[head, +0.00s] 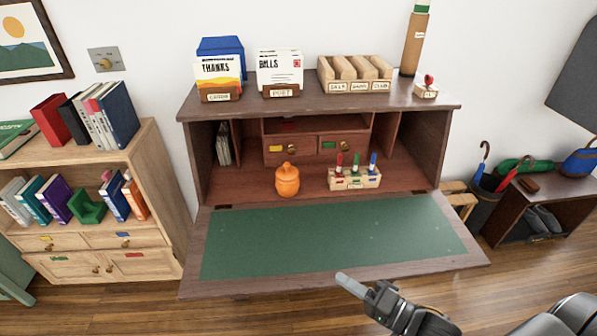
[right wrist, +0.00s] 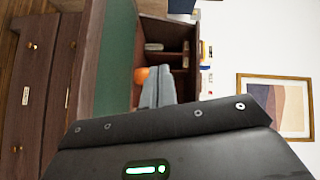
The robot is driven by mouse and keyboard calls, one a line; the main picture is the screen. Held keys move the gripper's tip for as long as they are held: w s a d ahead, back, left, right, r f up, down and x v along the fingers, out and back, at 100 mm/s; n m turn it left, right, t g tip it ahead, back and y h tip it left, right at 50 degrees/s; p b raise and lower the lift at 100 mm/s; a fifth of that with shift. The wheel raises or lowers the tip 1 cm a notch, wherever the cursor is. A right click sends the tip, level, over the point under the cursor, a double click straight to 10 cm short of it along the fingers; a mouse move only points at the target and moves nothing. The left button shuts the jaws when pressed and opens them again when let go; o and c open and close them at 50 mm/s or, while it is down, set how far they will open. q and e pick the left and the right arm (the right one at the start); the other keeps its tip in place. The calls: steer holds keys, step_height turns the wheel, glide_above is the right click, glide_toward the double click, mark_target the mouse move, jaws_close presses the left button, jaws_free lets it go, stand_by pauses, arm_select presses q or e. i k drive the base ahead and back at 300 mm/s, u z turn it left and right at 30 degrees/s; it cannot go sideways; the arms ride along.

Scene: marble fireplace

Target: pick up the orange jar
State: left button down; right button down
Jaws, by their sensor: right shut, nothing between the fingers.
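The orange jar (head: 287,180) is a small round lidded pot. It stands upright inside the open desk (head: 330,280), at the back of the green writing surface and below the small drawers. My right gripper (head: 343,279) is in front of the desk's lowered flap, well short of the jar, with its fingers shut and empty. In the right wrist view the jar (right wrist: 141,75) shows beyond the shut fingers (right wrist: 157,88), which partly cover it. My left gripper is not in view.
A wooden holder (head: 354,180) with red, green and blue markers stands right of the jar. Card boxes and an organizer (head: 354,75) sit on the desk top. A bookshelf (head: 95,200) is at left, an umbrella stand (head: 486,204) at right. The green writing surface (head: 330,240) is clear.

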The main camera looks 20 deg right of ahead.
mark_target(285, 188)
steer(key=i, duration=0.95)
